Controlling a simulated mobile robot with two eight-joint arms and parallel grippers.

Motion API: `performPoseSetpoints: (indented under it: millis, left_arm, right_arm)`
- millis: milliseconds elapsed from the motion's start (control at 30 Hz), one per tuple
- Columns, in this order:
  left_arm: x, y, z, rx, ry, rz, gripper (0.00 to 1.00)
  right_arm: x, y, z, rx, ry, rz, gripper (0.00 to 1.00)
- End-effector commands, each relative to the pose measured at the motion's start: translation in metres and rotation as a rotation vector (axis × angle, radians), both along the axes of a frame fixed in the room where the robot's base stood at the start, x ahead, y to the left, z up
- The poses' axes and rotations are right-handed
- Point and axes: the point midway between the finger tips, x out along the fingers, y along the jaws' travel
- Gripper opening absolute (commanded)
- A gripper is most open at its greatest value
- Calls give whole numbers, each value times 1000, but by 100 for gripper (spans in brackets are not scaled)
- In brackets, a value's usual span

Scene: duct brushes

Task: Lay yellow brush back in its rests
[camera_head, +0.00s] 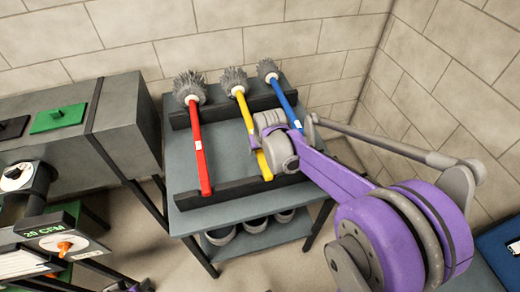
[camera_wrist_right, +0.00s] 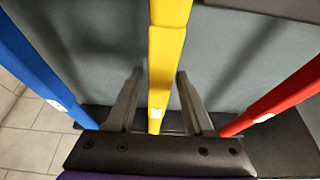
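The yellow brush (camera_head: 248,119) has a grey bristle head and lies lengthwise across the two dark rest bars, between the red brush (camera_head: 199,150) and the blue brush (camera_head: 286,103). I cannot tell whether it is fully seated. My right gripper (camera_head: 268,148) is over the lower part of the yellow handle and hides some of it. In the right wrist view, the right gripper's (camera_wrist_right: 158,82) fingers stand on either side of the yellow handle (camera_wrist_right: 168,60), open, with a gap visible on the left side.
The rear rest bar (camera_head: 222,106) and front rest bar (camera_head: 230,189) cross a grey table (camera_head: 220,150). A lower shelf holds several round dark items. A grey duct (camera_head: 125,125) stands to the left, and block walls close off the back and right.

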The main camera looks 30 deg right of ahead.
Motion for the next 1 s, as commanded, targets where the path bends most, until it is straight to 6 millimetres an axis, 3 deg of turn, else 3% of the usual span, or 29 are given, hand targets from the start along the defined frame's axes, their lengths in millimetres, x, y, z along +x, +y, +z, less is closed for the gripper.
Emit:
performPoseSetpoints:
  millis: [100,467,800,1000]
  left_arm:
    - [0,0,0,0,0,0,50]
    - [0,0,1,0,0,0,50]
    - [2,0,9,0,-4,0,50]
    - [3,0,12,0,-5,0,50]
  right_arm:
    - [0,0,0,0,0,0,69]
    - [-3,1,7,0,0,0,69]
    - [-27,6,67,0,0,0,69]
    - [-38,9,92,0,0,0,69]
